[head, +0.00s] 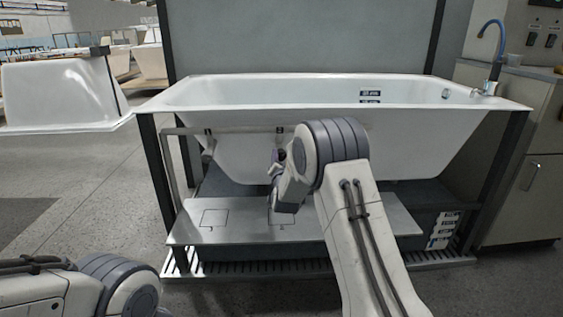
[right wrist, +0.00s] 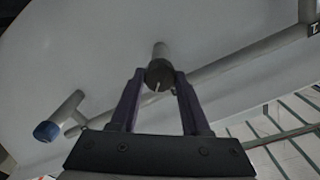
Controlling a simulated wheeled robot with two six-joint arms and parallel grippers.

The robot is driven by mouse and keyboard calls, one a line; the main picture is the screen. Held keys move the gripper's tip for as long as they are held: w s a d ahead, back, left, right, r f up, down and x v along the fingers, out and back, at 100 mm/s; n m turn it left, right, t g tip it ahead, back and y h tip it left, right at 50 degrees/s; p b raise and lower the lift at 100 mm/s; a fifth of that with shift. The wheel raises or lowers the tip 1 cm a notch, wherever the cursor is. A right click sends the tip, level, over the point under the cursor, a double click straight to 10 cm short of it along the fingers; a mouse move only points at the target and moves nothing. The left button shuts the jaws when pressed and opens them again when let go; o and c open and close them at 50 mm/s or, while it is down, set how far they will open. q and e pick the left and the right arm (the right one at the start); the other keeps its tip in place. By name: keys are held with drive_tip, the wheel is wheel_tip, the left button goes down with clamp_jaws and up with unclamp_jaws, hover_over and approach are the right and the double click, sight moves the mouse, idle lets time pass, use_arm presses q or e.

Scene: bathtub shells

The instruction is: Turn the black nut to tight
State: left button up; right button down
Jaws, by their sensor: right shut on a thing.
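The black nut (right wrist: 159,74) sits on the end of a short grey pipe stub under the tub, in the right wrist view. A thin pale mark shows on its face. My right gripper (head: 278,158) is below the tub's front side in the head view, with the nut hidden there by my arm. In the right wrist view its two dark purple fingers stand on either side of the nut, shut on it. My left arm shows at the lower left of the head view, but its gripper is out of frame.
The white bathtub (head: 215,95) rests on a dark frame above a grey metal shelf (head: 350,226). A grey pipe (right wrist: 235,62) runs close beside the nut. A blue-capped stub (right wrist: 47,131) stands to the left. A cabinet (head: 525,195) is at the right.

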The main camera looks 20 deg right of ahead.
drive_tip(key=m+b, duration=0.2)
drive_tip(key=m, duration=0.2)
drive_tip(key=shift+f+m, duration=0.15)
drive_tip(key=shift+m, duration=0.15)
drive_tip(key=shift+d+m+b, duration=0.1)
drive_tip(key=shift+m+b, duration=0.95)
drive_tip(key=shift+m, duration=0.95)
drive_tip(key=shift+c, duration=1.9)
unclamp_jaws()
drive_tip(key=shift+s, duration=0.1)
drive_tip(key=shift+s, duration=0.2)
drive_tip(key=p+v, duration=0.2)
drive_tip(key=v, duration=0.8)
drive_tip(key=shift+p, duration=0.4)
